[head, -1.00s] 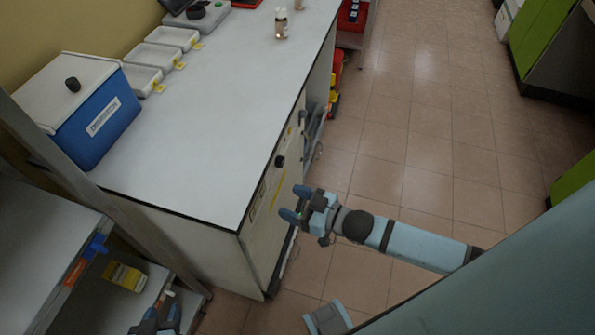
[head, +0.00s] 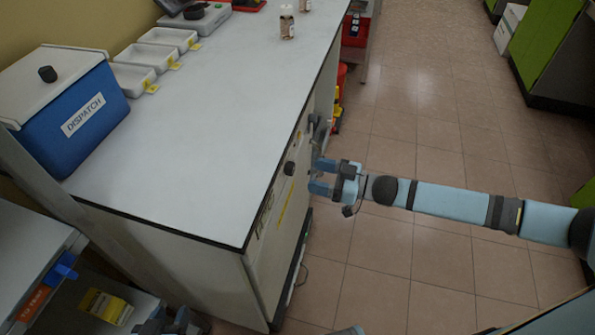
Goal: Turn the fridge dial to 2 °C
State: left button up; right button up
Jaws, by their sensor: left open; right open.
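The fridge dial (head: 290,168) is a small dark knob on the upper part of the pale fridge front (head: 272,243) under the white worktop. Its pointer and scale marks are too small to read. My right gripper (head: 319,176) is open, in front of the fridge front, just right of the dial in the head view. Its blue fingers point toward the dial, with a gap between them and the knob. My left gripper (head: 166,322) is open and empty at the bottom edge, partly cut off.
The white worktop (head: 215,130) overhangs the fridge front. On it stand a blue DISPATCH box (head: 75,125), several white trays (head: 160,60) and a small bottle (head: 287,22). A shelf with a yellow box (head: 105,306) is at lower left. The tiled floor (head: 430,130) is clear at right.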

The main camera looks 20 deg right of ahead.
aim_at(294, 170)
pick_arm(q)
jog(key=shift+w+r, duration=0.1)
jog(key=shift+w, duration=0.05)
pick_arm(e)
jog(key=x, duration=0.6)
jog(key=c, duration=0.9)
jog(key=shift+n, duration=0.3)
jog(key=n+p, duration=0.1)
jog(key=n, duration=0.1)
jog(key=shift+n, duration=0.4)
jog(key=n, duration=0.3)
jog(key=shift+d+p, duration=0.1)
jog(key=shift+p, duration=0.2)
pick_arm(q)
jog(key=shift+a, duration=0.2)
pick_arm(e)
jog(key=shift+n, duration=1.2)
